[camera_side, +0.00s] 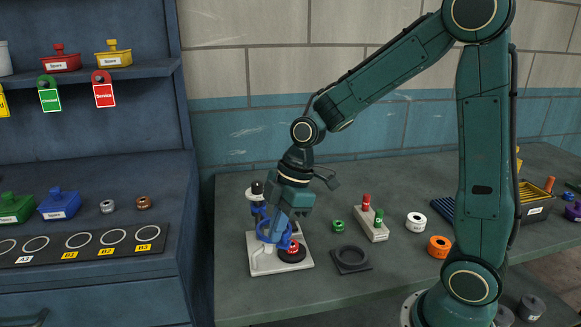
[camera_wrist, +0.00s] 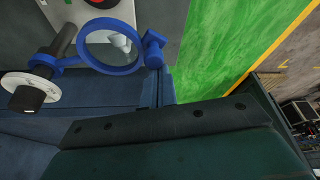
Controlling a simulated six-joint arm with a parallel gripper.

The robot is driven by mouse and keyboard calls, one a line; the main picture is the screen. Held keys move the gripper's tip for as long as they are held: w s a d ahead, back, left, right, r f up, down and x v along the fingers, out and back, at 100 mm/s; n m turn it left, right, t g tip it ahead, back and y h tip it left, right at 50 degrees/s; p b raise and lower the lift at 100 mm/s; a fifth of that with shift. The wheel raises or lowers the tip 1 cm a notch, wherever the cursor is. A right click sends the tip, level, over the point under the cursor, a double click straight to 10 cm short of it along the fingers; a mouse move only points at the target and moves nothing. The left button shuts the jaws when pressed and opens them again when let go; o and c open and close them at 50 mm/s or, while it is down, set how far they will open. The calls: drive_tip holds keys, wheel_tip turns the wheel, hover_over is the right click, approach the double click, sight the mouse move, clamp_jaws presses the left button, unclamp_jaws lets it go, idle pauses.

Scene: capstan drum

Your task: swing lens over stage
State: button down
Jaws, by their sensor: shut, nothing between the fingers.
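The magnifier stands on a white base (camera_side: 265,262) at the left of the bench. Its blue lens ring (camera_side: 260,231) is on an arm from a dark post, above the base. In the wrist view the blue ring (camera_wrist: 82,52) has a blue knob (camera_wrist: 153,48) on its right side. The black stage (camera_side: 292,256) with a red piece (camera_side: 293,246) sits on the base, to the right of the ring in the side view. In the wrist view the red piece (camera_wrist: 103,3) shows beyond the ring, at the top edge. My gripper (camera_side: 277,226) is shut and empty beside the ring; contact is unclear.
A dark square holder (camera_side: 351,259) and a green ring (camera_side: 338,226) lie right of the base. A block with red and green pegs (camera_side: 371,229), a white ring (camera_side: 416,222) and an orange ring (camera_side: 439,246) lie further right. A blue shelf unit (camera_side: 90,165) borders the left.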

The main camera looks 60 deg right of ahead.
drive_tip(key=s+d+n+g, duration=0.1)
drive_tip(key=s+d+n, duration=0.2)
drive_tip(key=d, duration=0.4)
drive_tip(key=shift+d+n, duration=0.35)
drive_tip(key=shift+n, duration=0.45)
drive_tip(key=shift+d, duration=0.1)
wheel_tip(320, 180, up, 10)
drive_tip(key=a, duration=0.1)
drive_tip(key=shift+f, duration=0.25)
idle(0.7)
drive_tip(key=shift+s+a, duration=0.1)
drive_tip(key=shift+s, duration=0.05)
